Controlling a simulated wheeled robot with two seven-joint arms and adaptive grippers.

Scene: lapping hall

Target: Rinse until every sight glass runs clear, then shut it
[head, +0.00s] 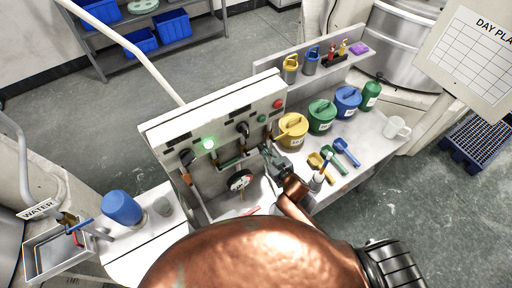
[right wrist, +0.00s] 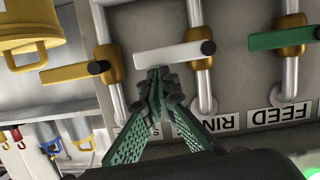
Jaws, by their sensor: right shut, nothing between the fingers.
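A valve panel (head: 215,115) stands on the bench with a lit green lamp (head: 209,143). My right gripper (head: 267,151) is at its right side, shut and empty. In the right wrist view, seen upside down, its fingertips (right wrist: 157,75) are close to the left end of a white valve lever (right wrist: 168,55); I cannot tell if they touch. A yellow lever (right wrist: 76,75) is to the left and a green lever (right wrist: 280,40) to the right, each on a pipe. Labels read FEED (right wrist: 280,117) and, partly hidden, RIN (right wrist: 228,121). No sight glass can be made out clearly. My left gripper is out of view.
Yellow (head: 291,131), green (head: 321,116) and blue (head: 347,101) cans stand right of the panel. A blue container (head: 122,208) and a WATER tap over a tray (head: 62,251) are at left.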

